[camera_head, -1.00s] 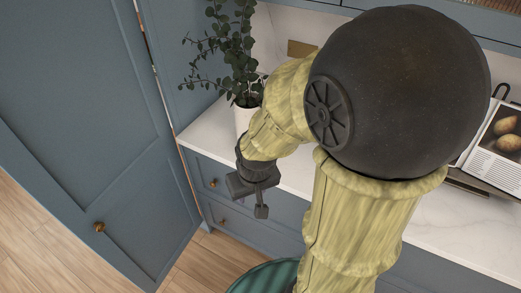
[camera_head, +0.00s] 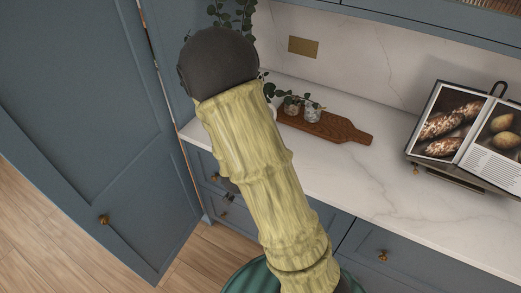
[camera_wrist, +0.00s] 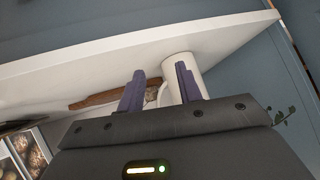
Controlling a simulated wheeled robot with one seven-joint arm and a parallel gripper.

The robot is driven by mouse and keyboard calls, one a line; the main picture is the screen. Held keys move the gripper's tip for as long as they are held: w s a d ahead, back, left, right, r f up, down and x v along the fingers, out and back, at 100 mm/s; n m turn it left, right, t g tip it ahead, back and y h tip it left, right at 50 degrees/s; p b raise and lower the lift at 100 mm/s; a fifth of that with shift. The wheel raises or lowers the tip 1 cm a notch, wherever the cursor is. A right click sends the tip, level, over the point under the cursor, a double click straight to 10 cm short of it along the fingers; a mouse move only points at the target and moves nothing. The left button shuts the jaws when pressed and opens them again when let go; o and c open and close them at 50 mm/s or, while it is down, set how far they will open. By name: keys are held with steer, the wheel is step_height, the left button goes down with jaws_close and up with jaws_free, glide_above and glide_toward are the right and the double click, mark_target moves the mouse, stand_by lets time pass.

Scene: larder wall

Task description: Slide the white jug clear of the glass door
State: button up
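The white jug (camera_wrist: 178,62) stands on the counter in the wrist view, which is rolled nearly upside down. Its pale handle side shows between the two purple fingers of my gripper (camera_wrist: 160,80). The fingers are apart; the right one overlaps the jug's body in the picture. I cannot tell whether they touch it. In the head view my arm hides the jug and most of my gripper. Green sprigs (camera_head: 246,12) show above the arm there. I cannot clearly make out the glass door near the jug; a glazed panel (camera_head: 492,4) shows at the top right edge.
A wooden board (camera_head: 325,124) with small glass jars (camera_head: 312,111) lies right of the arm. An open cookbook (camera_head: 465,128) on a stand is farther right. The white counter (camera_head: 375,185) is clear between them. A tall blue door (camera_head: 85,120) stands at the left.

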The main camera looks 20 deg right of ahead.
steer(key=d+r+t+h+p, duration=0.1)
steer(key=d+r+t+h, duration=0.2)
steer(key=t+h, duration=0.3)
steer(key=shift+w+d+r+m+h, duration=0.3)
steer(key=shift+d+r+m+h, duration=0.1)
steer(key=shift+d+h, duration=0.4)
steer(key=shift+w+d+f+b, duration=0.15)
steer(key=shift+w+b, duration=0.05)
steer(key=shift+b, duration=0.2)
steer(key=b, duration=0.2)
steer(key=w+b, duration=0.1)
steer(key=b, duration=0.2)
steer(key=shift+w+d, duration=0.15)
steer(key=shift+d, duration=0.15)
steer(key=b, duration=0.3)
steer(key=d+b, duration=0.1)
steer(key=b, duration=0.1)
steer(key=shift+w+f+b, duration=0.1)
steer(key=shift+w+b, duration=0.2)
steer(key=shift+b, duration=0.1)
steer(key=p+x, duration=0.3)
steer(key=x, duration=1.1)
steer(key=shift+w+d, duration=0.15)
steer(key=shift+w, duration=0.15)
